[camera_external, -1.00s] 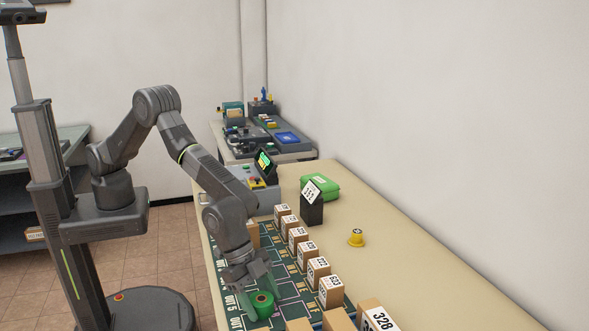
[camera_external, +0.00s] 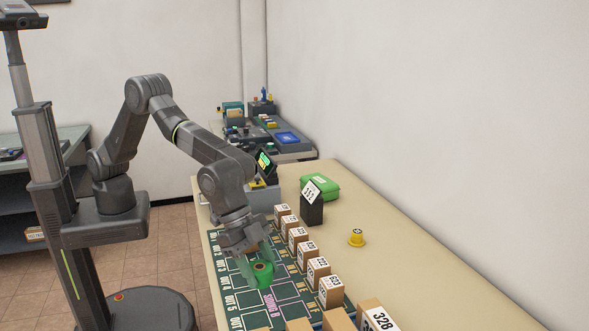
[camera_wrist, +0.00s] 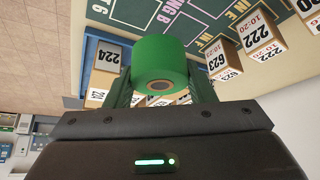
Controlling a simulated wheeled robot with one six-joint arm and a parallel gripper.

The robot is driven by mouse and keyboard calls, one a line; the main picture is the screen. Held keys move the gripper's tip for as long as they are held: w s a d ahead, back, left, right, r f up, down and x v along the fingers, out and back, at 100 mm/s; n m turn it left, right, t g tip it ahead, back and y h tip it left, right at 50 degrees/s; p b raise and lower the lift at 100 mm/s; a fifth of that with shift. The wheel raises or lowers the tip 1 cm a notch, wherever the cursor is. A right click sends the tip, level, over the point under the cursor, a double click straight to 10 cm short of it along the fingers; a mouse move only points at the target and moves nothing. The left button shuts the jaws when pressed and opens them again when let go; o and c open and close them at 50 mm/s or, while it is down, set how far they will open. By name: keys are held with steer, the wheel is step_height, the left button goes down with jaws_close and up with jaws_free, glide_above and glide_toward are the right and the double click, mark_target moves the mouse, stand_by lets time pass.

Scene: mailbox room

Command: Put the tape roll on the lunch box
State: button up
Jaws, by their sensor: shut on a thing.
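A green tape roll (camera_external: 262,274) with a dark centre hole is held between the fingers of my gripper (camera_external: 252,268), over the dark green printed mat. In the wrist view the tape roll (camera_wrist: 159,62) sits between the two fingers of my gripper (camera_wrist: 160,88). The green lunch box (camera_external: 322,178) lies on the table farther back, with a pale label on its top. It is behind and right of the gripper, apart from it. I do not make out the lunch box in the wrist view.
A row of small numbered cartons (camera_external: 317,271) stands right of the mat (camera_external: 286,293). A dark stand with a number card (camera_external: 312,208) is in front of the lunch box. A yellow knob-like object (camera_external: 356,238) is on the right. The table beyond it is clear.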

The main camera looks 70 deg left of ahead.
step_height(320, 180, up, 12)
steer(key=n+t+y+p, duration=0.2)
steer(key=n, duration=0.4)
glide_above(317, 160)
steer(key=s+a, duration=0.1)
steer(key=s, duration=0.1)
step_height(317, 160, down, 11)
steer(key=shift+w+r, duration=0.15)
steer(key=shift+f, duration=2.1)
steer(key=shift+y, duration=0.3)
